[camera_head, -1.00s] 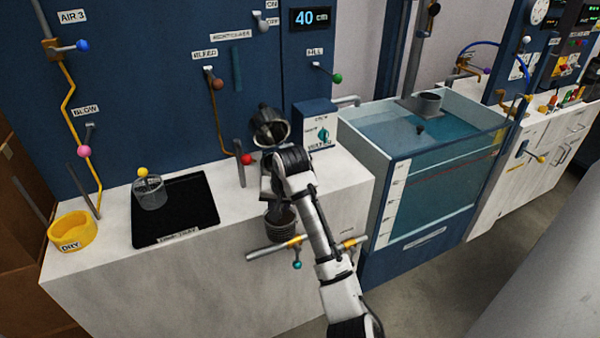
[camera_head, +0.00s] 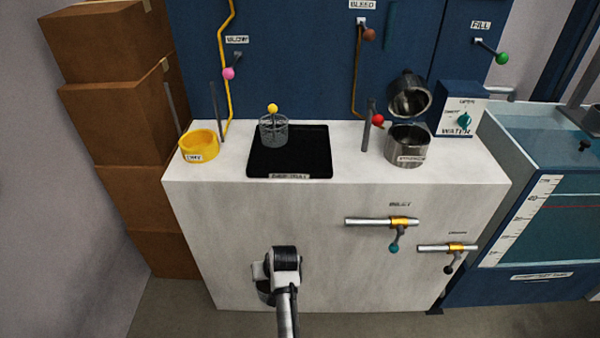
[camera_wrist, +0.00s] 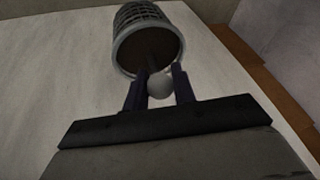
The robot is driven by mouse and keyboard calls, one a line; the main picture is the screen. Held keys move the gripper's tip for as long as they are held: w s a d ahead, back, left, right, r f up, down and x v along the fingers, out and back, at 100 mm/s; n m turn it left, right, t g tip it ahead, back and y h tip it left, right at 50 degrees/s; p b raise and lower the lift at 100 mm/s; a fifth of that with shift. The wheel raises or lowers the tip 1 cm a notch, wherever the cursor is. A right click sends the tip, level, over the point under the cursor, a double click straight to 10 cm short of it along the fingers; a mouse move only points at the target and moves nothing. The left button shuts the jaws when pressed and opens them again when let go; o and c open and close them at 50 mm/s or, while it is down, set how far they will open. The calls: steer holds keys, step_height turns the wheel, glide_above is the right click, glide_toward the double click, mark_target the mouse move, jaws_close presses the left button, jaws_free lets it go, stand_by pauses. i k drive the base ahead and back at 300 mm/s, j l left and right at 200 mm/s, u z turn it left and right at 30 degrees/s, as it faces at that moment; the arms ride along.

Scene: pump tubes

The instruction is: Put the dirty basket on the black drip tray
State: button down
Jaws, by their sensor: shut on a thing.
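My gripper (camera_wrist: 160,76) is shut on the pale round knob of a dark mesh basket, the dirty basket (camera_wrist: 147,27), whose brownish inside faces the wrist camera. In the head view, my wrist covers most of this basket (camera_head: 265,292); a dark rounded part shows in front of the counter's front face, below the tray's height. The black drip tray (camera_head: 306,150) lies flat on the counter top. A clear mesh basket (camera_head: 272,132) with a yellow knob stands upright on its left part. The right part of the tray is bare.
A yellow DRY holder (camera_head: 199,146) stands left of the tray. A steel strainer pot (camera_head: 408,146) with its lid raised stands to the right, near a red-knobbed lever (camera_head: 372,120). Brown boxes (camera_head: 120,110) stand at left.

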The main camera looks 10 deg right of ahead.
mark_target(309, 161)
steer(key=i+j+z, duration=0.15)
steer(key=j+z, duration=0.2)
steer(key=j, duration=0.4)
steer(key=j+z, duration=0.35)
steer(key=j, duration=0.45)
steer(key=j+z, duration=0.3)
steer(key=j, duration=0.5)
steer(key=k+l, duration=0.05)
